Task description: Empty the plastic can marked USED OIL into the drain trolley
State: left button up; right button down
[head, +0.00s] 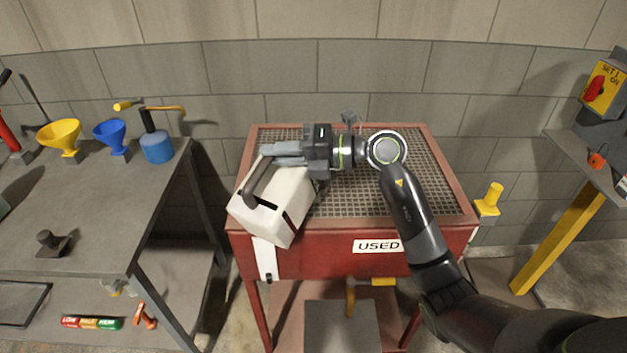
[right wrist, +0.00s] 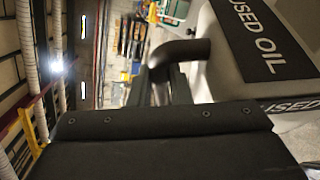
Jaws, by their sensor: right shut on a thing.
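The white plastic can (head: 272,207) is over the left part of the drain trolley, tilted, with its dark handle (head: 258,178) at the upper left. Its USED OIL label (right wrist: 262,38) shows in the right wrist view. My right gripper (head: 270,154) is shut on the can's handle; the jaws on the handle also show in the right wrist view (right wrist: 162,86). The can's mouth is hidden, and no flowing oil is visible. The red drain trolley (head: 320,262) has a mesh grate (head: 425,190) on top and a partly covered USED sign. My left gripper is not in view.
A grey bench (head: 95,210) at left carries a yellow funnel (head: 60,134), a blue funnel (head: 111,132) and a blue oil can (head: 156,147). A yellow-legged stand (head: 560,236) with a switch box (head: 603,88) is at right. The grate's right part is bare.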

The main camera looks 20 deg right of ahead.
jog(key=shift+w+d, duration=0.25)
dwell(0.3)
jog(key=shift+w+d+r+m+y, duration=0.15)
jog(key=shift+w+d+m+y, duration=0.35)
jog(key=shift+w+d+m, duration=0.65)
dwell(3.2)
jog(key=shift+w+d+m, duration=0.25)
jog(key=shift+w+d, duration=0.35)
jog(key=shift+d, duration=0.05)
dwell(2.5)
